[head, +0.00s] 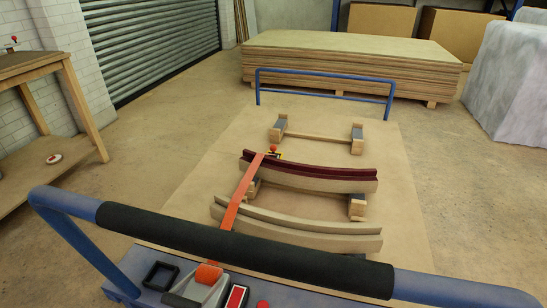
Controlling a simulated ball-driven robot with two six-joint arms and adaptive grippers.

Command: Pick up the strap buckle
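An orange strap (242,192) runs over two curved laminated parts on the floor board. At its far end, on the dark red curved strip (320,171), is a small black and yellow fitting with a red knob (273,151). In the foreground, a grey buckle-like piece with orange webbing (207,274) lies in a blue tray, partly cut off by the lower edge. I cannot tell which of these two is the strap buckle. Neither of my grippers is in view.
A blue rail with a black padded sleeve (240,245) crosses the foreground. A blue frame (325,72) stands behind the board (207,165), before stacked sheets (350,58). A wooden bench (50,66) is at left. Floor is clear at right.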

